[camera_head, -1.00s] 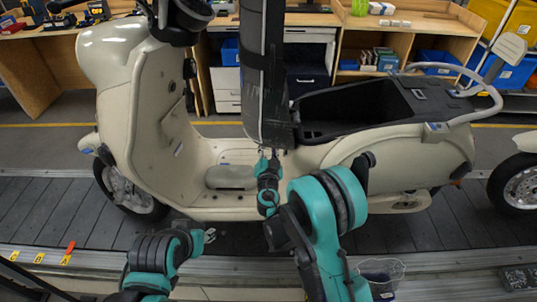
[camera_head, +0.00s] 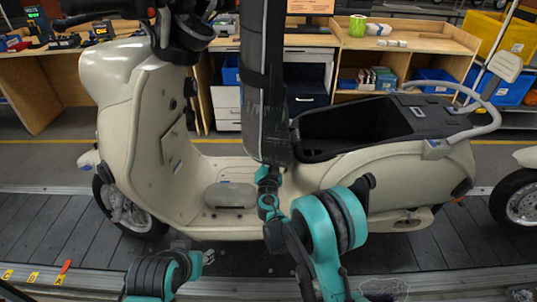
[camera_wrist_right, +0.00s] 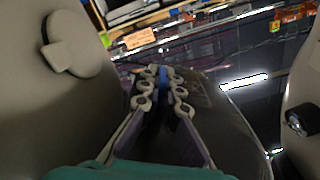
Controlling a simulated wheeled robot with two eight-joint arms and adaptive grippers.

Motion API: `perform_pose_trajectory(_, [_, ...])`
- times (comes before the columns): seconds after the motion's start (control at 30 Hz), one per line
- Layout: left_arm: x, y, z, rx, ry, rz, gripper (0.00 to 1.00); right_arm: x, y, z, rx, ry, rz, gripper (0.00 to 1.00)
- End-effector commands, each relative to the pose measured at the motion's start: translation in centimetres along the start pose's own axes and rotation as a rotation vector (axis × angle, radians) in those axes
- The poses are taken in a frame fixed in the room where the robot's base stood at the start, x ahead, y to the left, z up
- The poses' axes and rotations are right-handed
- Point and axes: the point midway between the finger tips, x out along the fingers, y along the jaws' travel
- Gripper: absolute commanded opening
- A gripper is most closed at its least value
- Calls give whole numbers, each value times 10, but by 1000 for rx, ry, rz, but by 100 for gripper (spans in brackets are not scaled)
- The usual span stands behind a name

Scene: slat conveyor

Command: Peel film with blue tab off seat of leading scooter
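The leading scooter (camera_head: 150,115) is cream and stands on the slat conveyor. Its dark seat (camera_head: 264,65) is tipped upright, with a greyish glossy film (camera_head: 268,125) on its lower part. My right gripper (camera_wrist_right: 165,88) reaches up to the seat's lower end; its fingertips are hidden in the head view. In the right wrist view its fingers are close together, with the blue tab (camera_wrist_right: 163,78) between them and the dark glossy seat surface (camera_wrist_right: 225,115) beside them. My left gripper (camera_head: 207,257) is low in front of the scooter's footboard, apart from the seat; its finger opening is unclear.
The open black seat compartment (camera_head: 345,125) lies right of the seat. A second scooter (camera_head: 522,200) stands at the right edge. Workbenches (camera_head: 400,40) with bins are behind. The conveyor slats (camera_head: 60,225) are clear at the left.

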Motion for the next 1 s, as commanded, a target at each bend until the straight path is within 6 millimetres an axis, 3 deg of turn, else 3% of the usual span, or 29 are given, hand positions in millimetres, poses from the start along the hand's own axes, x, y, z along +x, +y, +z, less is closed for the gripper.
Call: perform_pose_trajectory(1.0, [37,0,27,0,0,0,40,-56,-14,56,0,-1,-1,0])
